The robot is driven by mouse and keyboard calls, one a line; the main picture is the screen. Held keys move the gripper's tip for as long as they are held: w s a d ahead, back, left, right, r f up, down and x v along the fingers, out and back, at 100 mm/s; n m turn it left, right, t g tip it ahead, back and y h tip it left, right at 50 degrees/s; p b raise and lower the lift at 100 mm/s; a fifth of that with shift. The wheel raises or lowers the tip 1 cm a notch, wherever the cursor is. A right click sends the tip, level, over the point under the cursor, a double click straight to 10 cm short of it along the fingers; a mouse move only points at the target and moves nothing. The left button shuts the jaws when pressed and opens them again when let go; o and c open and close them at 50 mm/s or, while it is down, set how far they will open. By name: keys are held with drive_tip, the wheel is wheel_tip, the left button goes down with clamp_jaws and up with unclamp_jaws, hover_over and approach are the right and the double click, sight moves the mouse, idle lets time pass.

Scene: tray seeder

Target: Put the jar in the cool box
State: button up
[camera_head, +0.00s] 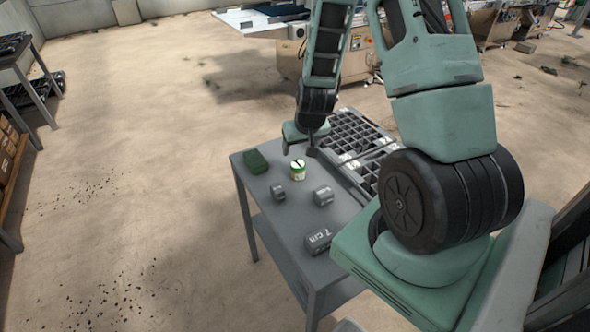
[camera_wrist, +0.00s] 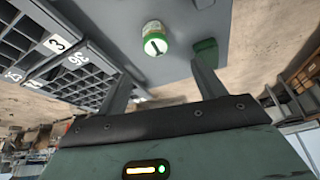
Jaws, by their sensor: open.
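The jar (camera_head: 298,170) is small, with a pale top bearing a dark stroke and a green body. It stands upright on the grey table, and also shows in the wrist view (camera_wrist: 155,44). My gripper (camera_head: 312,150) is over the table beside the jar, on its far right side. In the wrist view its two fingers (camera_wrist: 160,70) are spread, with nothing between them, and the jar lies beyond the tips. I cannot make out a cool box for certain in either view.
A dark green object (camera_head: 256,161) lies on the grey table (camera_head: 258,212) left of the jar; two metal cylinders (camera_head: 278,192) (camera_head: 323,196) and a block marked "7 cm" (camera_head: 318,240) are nearer. Black cell trays (camera_head: 358,135) lie right. Open floor is left.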

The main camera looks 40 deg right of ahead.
sight(299, 165)
drive_tip(key=p+x, duration=0.1)
drive_tip(key=x, duration=0.7)
drive_tip(key=shift+f, duration=0.25)
drive_tip(key=f, duration=0.2)
drive_tip(key=d+f+p, duration=0.1)
drive_tip(key=f, duration=0.1)
drive_tip(key=shift+w, duration=0.15)
drive_tip(key=shift+w+d+f+p, duration=0.1)
drive_tip(key=shift+w+f+p, duration=0.2)
drive_tip(key=shift+f, duration=0.25)
drive_tip(key=c, duration=1.2)
drive_tip(key=shift+o, duration=0.2)
